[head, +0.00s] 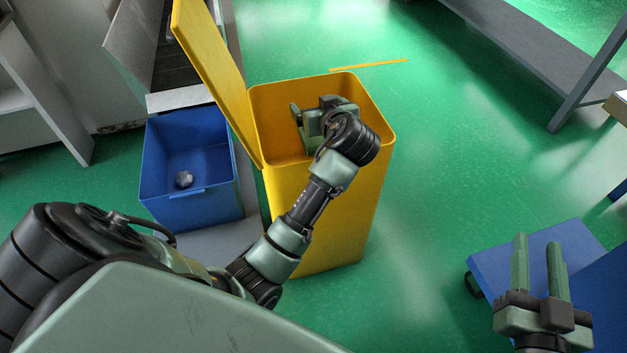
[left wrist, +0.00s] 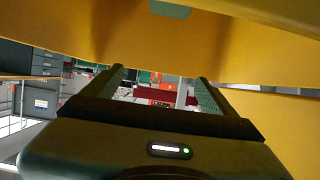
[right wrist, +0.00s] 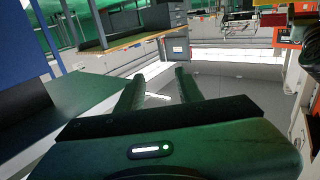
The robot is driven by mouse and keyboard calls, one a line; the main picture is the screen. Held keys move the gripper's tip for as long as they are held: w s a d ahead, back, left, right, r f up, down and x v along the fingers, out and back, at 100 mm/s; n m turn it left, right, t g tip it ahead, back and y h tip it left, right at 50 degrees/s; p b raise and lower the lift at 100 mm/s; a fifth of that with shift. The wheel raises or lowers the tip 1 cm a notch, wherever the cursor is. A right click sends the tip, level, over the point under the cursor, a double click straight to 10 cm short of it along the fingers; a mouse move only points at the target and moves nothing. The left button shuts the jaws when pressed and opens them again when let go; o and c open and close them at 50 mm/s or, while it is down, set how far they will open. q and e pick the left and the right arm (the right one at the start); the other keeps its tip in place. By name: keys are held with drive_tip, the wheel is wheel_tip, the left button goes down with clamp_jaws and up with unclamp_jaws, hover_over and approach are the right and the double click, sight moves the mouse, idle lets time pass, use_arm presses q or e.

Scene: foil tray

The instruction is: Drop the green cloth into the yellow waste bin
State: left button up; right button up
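The yellow waste bin (head: 335,220) stands in the middle of the head view with its lid (head: 212,70) raised on the left. My left gripper (head: 312,113) is at the bin's mouth, and yellow walls surround it in the left wrist view. Its fingers (left wrist: 160,88) are apart with nothing between them. A small pale green patch (left wrist: 170,9) shows against the yellow at the top of the left wrist view; I cannot tell whether it is the green cloth. No cloth is clearly visible in the head view. My right gripper (head: 538,265) is open and empty at the lower right.
A blue bin (head: 205,212) with a crumpled grey ball (head: 183,179) in it stands left of the yellow bin. A blue platform (head: 500,262) lies under my right gripper. A grey bench (head: 540,50) is at the upper right.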

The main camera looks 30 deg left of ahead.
use_arm(q)
drive_tip(key=p+v, duration=0.2)
drive_tip(key=v, duration=0.5)
drive_tip(key=shift+s+d+r, duration=0.15)
drive_tip(key=shift+s+d, duration=0.1)
use_arm(e)
wheel_tip(320, 180, down, 8)
drive_tip(key=s+d+g+h, duration=0.1)
drive_tip(key=s+d+g, duration=0.1)
drive_tip(key=g, duration=0.3)
drive_tip(key=shift+s+f, duration=0.25)
drive_tip(key=shift+s, duration=0.15)
